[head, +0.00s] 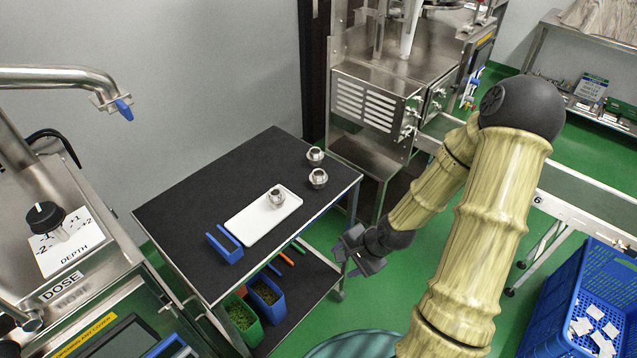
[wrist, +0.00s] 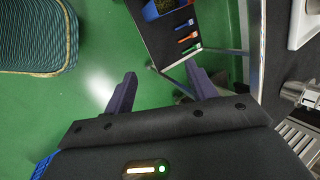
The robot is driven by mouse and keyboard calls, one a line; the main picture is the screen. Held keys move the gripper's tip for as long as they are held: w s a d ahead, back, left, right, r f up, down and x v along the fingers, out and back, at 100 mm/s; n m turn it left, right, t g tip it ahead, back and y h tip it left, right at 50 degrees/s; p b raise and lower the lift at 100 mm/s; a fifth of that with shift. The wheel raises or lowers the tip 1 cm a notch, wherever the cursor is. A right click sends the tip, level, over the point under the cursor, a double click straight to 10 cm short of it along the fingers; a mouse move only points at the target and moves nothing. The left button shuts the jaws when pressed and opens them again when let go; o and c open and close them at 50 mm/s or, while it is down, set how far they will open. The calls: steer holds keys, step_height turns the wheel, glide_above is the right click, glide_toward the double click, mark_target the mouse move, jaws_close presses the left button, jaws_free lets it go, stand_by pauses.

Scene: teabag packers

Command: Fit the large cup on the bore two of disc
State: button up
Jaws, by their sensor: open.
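Three metal cups are on the black-topped table (head: 180,205) in the head view. One cup (head: 277,197) stands on a white tray (head: 246,226). A second cup (head: 318,178) and a third cup (head: 315,156) stand on the black top near its right corner. I cannot tell which is the large one. I cannot make out a disc or its bores. My gripper (head: 354,253) is beside the table's right side, apart from the cups. In the wrist view my gripper (wrist: 160,73) is open and empty, with green floor between its fingers.
A blue holder (head: 225,246) stands on the tabletop left of the tray. Bins and coloured tools lie on the shelf below. A dosing machine with a depth knob (head: 45,217) is at left, a steel cabinet (head: 368,100) behind. A blue crate (head: 590,310) is at right.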

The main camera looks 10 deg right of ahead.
steer(key=w+a+f+m+t+y, duration=0.1)
steer(key=w+f+m+t+y, duration=0.1)
steer(key=m, duration=0.2)
steer(key=m+t+y+b, duration=0.1)
steer(key=m+t+b, duration=0.2)
steer(key=m+t, duration=1)
glide_toward(322, 177)
steer(key=s+d+r+m+g, duration=0.2)
steer(key=s+d, duration=0.1)
steer(key=s, duration=0.2)
steer(key=shift+f+y, duration=0.15)
steer(key=shift+y, duration=0.15)
steer(key=p+x, duration=0.1)
steer(key=x, duration=1)
steer(key=shift+w+a+f, duration=0.1)
steer(key=shift+w+a, duration=0.05)
steer(key=shift+w, duration=0.15)
steer(key=shift+w+a, duration=0.1)
steer(key=shift+w, duration=0.15)
